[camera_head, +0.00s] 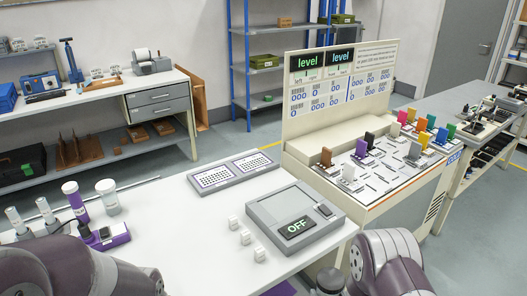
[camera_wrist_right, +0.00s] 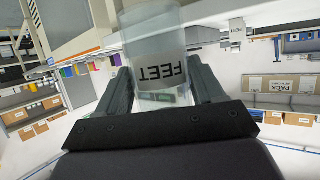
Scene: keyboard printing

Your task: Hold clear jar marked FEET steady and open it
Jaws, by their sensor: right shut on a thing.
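The clear jar marked FEET (camera_wrist_right: 158,25) is in the right wrist view, its label upside down in the picture. My right gripper (camera_wrist_right: 159,72) is shut on it, one dark finger on each side. Something greenish shows at the jar's near end, between the fingers; I cannot tell what it is. In the head view only my right arm shows at the lower right, and I cannot make out the jar. My left arm shows at the lower left, but its gripper is out of view.
The white table holds a grey device reading OFF (camera_head: 297,227), small white cubes (camera_head: 245,237), a grey keyboard-like panel (camera_head: 236,172), and purple and clear containers (camera_head: 107,196) at left. A board with coloured blocks (camera_head: 390,165) stands beyond.

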